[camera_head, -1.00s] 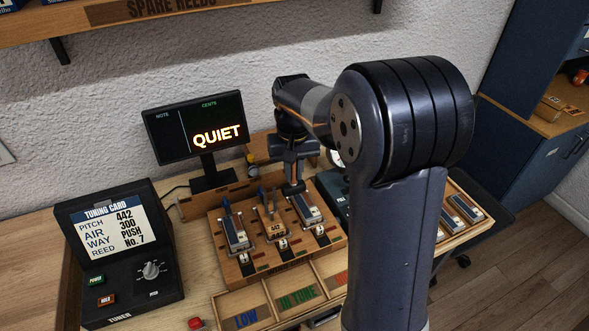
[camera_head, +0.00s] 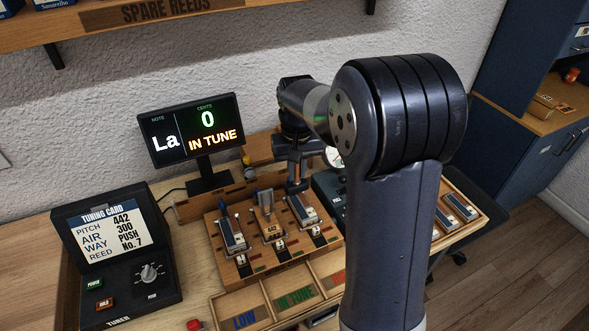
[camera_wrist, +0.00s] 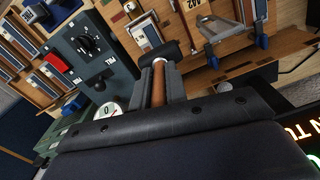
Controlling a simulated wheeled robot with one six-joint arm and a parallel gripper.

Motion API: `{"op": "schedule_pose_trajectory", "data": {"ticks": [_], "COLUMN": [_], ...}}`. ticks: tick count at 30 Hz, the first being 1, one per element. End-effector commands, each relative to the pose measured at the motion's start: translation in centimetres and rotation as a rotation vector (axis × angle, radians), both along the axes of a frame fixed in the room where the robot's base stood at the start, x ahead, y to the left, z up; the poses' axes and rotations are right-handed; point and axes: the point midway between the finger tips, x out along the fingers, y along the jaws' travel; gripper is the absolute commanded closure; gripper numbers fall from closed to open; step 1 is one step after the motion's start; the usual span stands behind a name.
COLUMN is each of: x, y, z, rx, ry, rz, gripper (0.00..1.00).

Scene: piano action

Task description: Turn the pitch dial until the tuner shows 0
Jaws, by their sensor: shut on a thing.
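The tuner display (camera_head: 196,132) shows the note La, a green 0 under CENTS, and IN TUNE. The tuner box (camera_head: 118,256) stands at the left. Its pitch dial (camera_head: 150,273) is a grey knob on the dark front panel, well away from my gripper. The tuning card (camera_head: 105,234) reads pitch 442, air 300, way PUSH, reed No. 7. My gripper (camera_head: 297,186) is behind the reed board and partly hidden. In the wrist view my gripper (camera_wrist: 159,84) is shut on a brown handle (camera_wrist: 159,88), held between both fingers.
A wooden board (camera_head: 285,258) with several reed plates stands mid-table. Sorting trays marked LOW and IN TUNE (camera_head: 292,296) lie in front. A dark control box (camera_wrist: 88,48) with a knob and red switch is beside my gripper. A round gauge (camera_wrist: 107,111) is close by.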

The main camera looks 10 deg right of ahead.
Motion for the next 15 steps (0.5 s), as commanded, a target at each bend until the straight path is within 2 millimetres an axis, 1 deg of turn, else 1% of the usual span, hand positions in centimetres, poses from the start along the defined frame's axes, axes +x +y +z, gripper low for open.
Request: {"op": "schedule_pose_trajectory", "data": {"ticks": [12, 15], "x": [0.3, 0.4], "y": [-1.6, -1.9], "z": [4.5, 5.1], "rx": [0.0, 0.0], "ry": [-0.001, 0.0], "rz": [-0.002, -0.001], "gripper": [1.0, 1.0]}}
